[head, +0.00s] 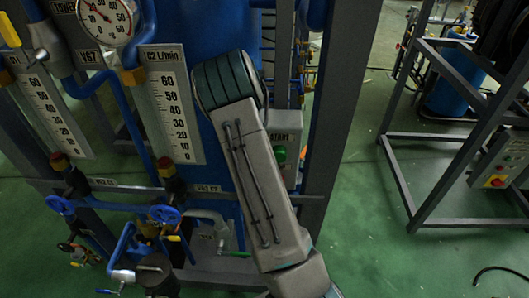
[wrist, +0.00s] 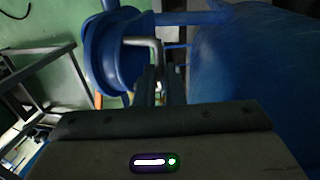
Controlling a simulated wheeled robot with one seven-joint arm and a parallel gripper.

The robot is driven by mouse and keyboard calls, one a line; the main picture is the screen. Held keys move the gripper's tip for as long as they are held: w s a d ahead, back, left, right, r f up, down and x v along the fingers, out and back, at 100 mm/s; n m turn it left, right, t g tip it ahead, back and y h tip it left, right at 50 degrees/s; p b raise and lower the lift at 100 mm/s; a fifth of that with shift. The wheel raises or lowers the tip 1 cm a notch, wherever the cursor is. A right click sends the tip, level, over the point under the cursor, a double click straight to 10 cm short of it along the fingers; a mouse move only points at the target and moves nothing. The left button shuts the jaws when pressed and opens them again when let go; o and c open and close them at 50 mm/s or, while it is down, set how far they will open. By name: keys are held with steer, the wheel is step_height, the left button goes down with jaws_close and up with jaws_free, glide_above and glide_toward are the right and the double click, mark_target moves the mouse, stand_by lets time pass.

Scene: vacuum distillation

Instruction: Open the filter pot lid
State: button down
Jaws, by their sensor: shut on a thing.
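In the wrist view, a round blue part that looks like the filter pot lid (wrist: 98,55) is left of centre, seen nearly edge-on. A grey bent handle (wrist: 150,43) crosses in front of it. My gripper (wrist: 155,75) has its two dark fingers close together on the lower end of this handle. The fingers hide the gripped part, and how the handle joins the lid is unclear. In the head view my gripper and the lid cannot be made out; my arm runs down the middle.
A large blue vessel (wrist: 255,65) is close on the right in the wrist view. A dark frame (head: 395,180) stands at right, with open green floor between.

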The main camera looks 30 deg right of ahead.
steer(key=shift+s+f, duration=0.15)
steer(key=c, duration=1.5)
jaws_free()
steer(key=shift+d, duration=0.15)
steer(key=shift+w+r, duration=0.2)
steer(key=shift+r, duration=0.45)
steer(key=r+b, duration=0.1)
steer(key=r, duration=0.2)
steer(key=shift+s, duration=0.2)
steer(key=shift+s+d+r+b, duration=0.4)
steer(key=shift+s+d+r, duration=0.8)
steer(key=shift+s, duration=0.25)
steer(key=shift+s+d+r+b, duration=0.35)
steer(key=shift+s+d+r, duration=0.7)
steer(key=shift+s+d, duration=0.35)
steer(key=shift+s+d+r+b, duration=0.4)
steer(key=shift+s+d+r, duration=0.75)
steer(key=shift+s, duration=0.4)
